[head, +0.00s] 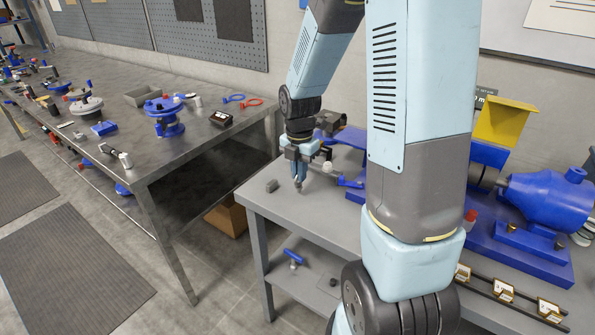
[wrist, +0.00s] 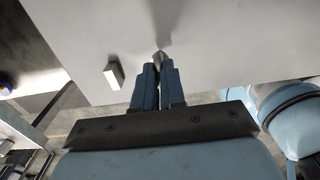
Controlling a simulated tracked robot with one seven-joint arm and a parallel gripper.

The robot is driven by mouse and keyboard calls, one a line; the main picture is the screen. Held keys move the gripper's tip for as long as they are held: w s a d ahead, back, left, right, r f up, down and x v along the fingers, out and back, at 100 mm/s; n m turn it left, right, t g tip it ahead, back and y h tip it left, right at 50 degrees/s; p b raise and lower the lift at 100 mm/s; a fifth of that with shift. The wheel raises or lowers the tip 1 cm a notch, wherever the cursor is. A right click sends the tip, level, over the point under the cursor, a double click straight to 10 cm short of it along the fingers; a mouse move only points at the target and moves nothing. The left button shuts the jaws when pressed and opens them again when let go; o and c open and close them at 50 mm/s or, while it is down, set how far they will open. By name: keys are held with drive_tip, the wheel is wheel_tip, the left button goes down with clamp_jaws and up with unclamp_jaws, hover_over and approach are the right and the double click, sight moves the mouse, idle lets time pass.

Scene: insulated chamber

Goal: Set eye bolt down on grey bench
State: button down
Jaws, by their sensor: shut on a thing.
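My gripper (head: 299,181) is low over the near left end of the grey bench (head: 318,215), pointing down. In the wrist view my gripper (wrist: 158,75) has its fingers close together on the eye bolt (wrist: 160,58). Only a small metallic bit of the eye bolt shows past the fingertips; the rest is hidden between them. The pale bench top (wrist: 215,60) lies under it, with a shadow meeting the tip. I cannot tell whether the bolt touches the bench.
A small grey block (head: 272,186) lies on the bench left of my gripper. A blue pump (head: 545,200) and other blue parts stand to the right. A blue T-shaped part (head: 293,257) is on the lower shelf. A separate workbench (head: 200,135) stands left across a gap.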

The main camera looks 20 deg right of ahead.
drive_tip(key=shift+f, duration=0.55)
drive_tip(key=c, duration=1.1)
unclamp_jaws()
wheel_tip(320, 180, up, 14)
drive_tip(key=s+r+m+t, duration=0.2)
drive_tip(key=s+r+m, duration=0.1)
drive_tip(key=s+m, duration=0.3)
drive_tip(key=s+r+m+t, duration=0.1)
drive_tip(key=s+r+m, duration=0.3)
drive_tip(key=s+m, duration=0.3)
drive_tip(key=s+r+m+t, duration=0.2)
drive_tip(key=s+r+m, duration=0.2)
drive_tip(key=m, duration=0.8)
drive_tip(key=shift+s+a+t, duration=0.15)
drive_tip(key=shift+s, duration=0.45)
drive_tip(key=shift+s+a+t, duration=0.15)
drive_tip(key=shift+s, duration=0.45)
